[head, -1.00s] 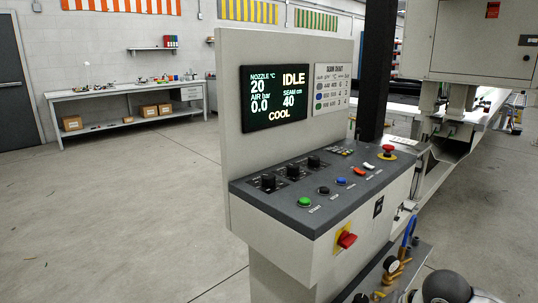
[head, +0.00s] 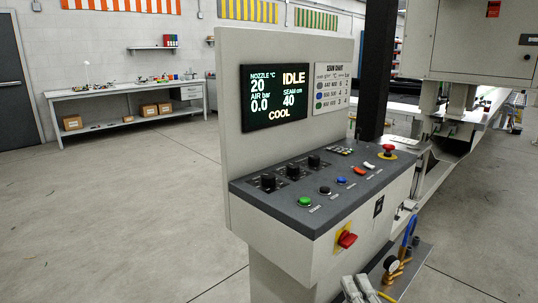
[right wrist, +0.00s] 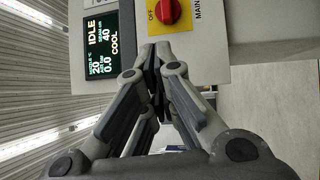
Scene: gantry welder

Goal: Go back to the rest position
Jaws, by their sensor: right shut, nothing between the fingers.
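My right gripper (head: 358,284) shows at the bottom edge of the head view, just in front of the console's lower right side. Only its light grey finger parts show there. In the right wrist view the same gripper (right wrist: 158,62) is shut, its fingertips together with nothing between them. It points at the console front, beside the red rotary switch (right wrist: 166,10) on its yellow plate. I cannot tell how far its tips are from the panel. My left gripper is not in view.
The grey control console (head: 300,238) stands close ahead, with its display (head: 276,98) reading IDLE and COOL. An air regulator (head: 392,264) with blue hoses sits low at right. The welder (head: 480,50) stands behind. Open floor (head: 120,215) lies to the left.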

